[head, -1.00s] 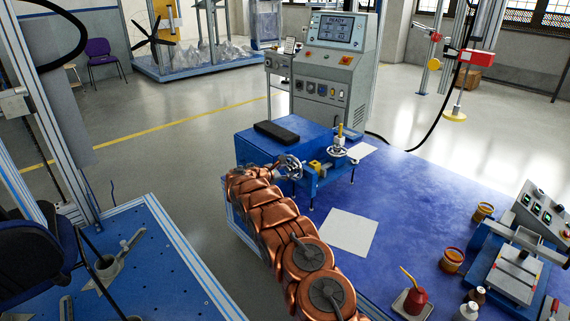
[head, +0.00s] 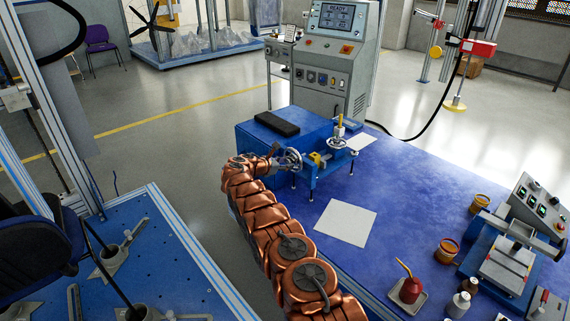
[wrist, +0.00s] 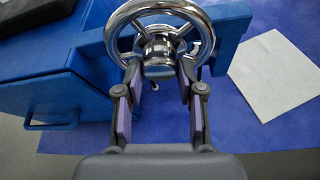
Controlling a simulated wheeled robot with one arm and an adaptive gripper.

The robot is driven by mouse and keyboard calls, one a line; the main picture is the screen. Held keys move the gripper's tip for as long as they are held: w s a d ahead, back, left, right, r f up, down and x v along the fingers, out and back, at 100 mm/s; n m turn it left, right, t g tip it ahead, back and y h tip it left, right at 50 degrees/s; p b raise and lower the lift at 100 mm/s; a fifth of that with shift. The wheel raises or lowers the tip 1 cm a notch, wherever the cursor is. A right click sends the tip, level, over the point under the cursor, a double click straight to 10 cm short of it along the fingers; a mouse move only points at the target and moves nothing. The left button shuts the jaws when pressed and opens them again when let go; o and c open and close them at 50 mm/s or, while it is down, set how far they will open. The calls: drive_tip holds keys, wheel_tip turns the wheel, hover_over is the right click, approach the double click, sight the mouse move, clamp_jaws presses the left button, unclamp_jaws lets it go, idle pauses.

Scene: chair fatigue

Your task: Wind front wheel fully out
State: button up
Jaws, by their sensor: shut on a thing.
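The front wheel (wrist: 203,30) is a chrome handwheel with spokes and a round hub, on the front of a blue machine (wrist: 60,105). In the wrist view it fills the top middle. My gripper (wrist: 159,80) is shut on the wheel's hub, with one finger on each side. In the head view the wheel (head: 290,160) shows at the end of my copper arm, and my gripper (head: 277,160) is small and partly hidden there. A second chrome handwheel (head: 337,143) lies flat on top, with a yellow post above it.
A black pad (head: 277,123) lies on the machine. White sheets (head: 345,222) lie on the blue bench (head: 420,190). A red oil can (head: 410,290) and pots stand at the front right. A console (head: 325,75) stands behind.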

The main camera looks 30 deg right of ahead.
drive_tip(key=shift+f, duration=0.1)
drive_tip(key=o, duration=1.1)
drive_tip(key=shift+o, duration=0.2)
drive_tip(key=v, duration=1.2)
